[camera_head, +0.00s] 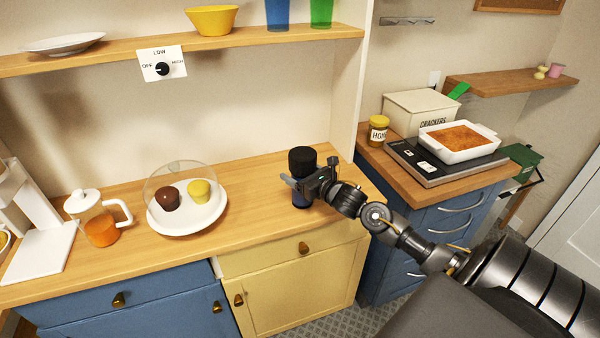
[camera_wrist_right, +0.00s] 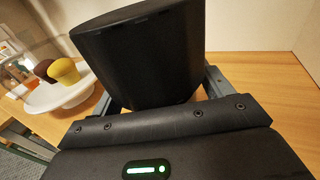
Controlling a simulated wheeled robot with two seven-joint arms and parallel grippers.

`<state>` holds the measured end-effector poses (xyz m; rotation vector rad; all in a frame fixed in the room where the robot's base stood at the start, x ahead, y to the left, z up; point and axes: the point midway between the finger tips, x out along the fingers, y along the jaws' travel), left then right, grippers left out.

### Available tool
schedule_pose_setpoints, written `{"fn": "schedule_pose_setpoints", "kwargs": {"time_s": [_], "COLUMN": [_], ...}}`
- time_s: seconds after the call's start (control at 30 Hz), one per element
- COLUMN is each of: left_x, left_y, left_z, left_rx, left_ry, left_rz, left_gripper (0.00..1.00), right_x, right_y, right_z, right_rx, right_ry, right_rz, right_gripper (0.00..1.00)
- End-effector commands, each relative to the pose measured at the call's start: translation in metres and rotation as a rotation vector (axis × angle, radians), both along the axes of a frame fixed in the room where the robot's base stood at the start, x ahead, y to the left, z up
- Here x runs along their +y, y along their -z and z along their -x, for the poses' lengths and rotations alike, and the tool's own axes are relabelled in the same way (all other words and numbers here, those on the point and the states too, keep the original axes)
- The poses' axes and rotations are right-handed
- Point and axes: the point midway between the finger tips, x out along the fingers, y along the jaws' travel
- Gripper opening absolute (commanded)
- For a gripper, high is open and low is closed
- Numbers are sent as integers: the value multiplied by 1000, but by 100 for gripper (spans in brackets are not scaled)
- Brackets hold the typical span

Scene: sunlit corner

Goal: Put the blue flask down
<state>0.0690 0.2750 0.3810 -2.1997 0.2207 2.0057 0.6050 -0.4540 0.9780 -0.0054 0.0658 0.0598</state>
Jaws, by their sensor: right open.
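The blue flask (camera_head: 302,162) stands upright on the wooden counter, near its right end. Its tall black top shows above my right gripper, and a dark blue strip of its body shows below. My right gripper (camera_head: 309,178) is open around the flask, with a finger on each side. In the right wrist view, the black top (camera_wrist_right: 145,58) fills the space between the two fingers (camera_wrist_right: 160,98); whether they touch it I cannot tell. The flask's middle is hidden by the gripper. My left gripper is not in view.
A white plate (camera_head: 158,226) with two cupcakes under a clear dome stands left of the flask. A glass press (camera_head: 98,228) is farther left. A shelf (camera_head: 110,57) hangs above. Right, a lower counter holds a honey jar (camera_head: 377,131), cracker box (camera_head: 420,108) and baking dish (camera_head: 480,153).

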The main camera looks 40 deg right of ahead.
Motion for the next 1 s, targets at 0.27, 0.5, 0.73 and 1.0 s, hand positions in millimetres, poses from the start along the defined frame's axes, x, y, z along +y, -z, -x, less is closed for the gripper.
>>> {"fn": "schedule_pose_setpoints", "kwargs": {"time_s": [0.27, 0.5, 0.73, 1.0], "left_x": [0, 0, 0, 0], "left_y": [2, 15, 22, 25], "left_z": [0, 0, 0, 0], "left_rx": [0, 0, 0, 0], "left_ry": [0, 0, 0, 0], "left_rz": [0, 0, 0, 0], "left_gripper": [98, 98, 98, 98], "right_x": [-1, -3, -6, -7], "right_y": [0, -2, -6, -10], "right_z": [14, 63, 100, 119], "right_rx": [2, 4, 3, 1], "right_ry": [0, -3, 0, 0], "right_rz": [2, 2, 0, 0], "right_gripper": [79, 79, 79, 79]}}
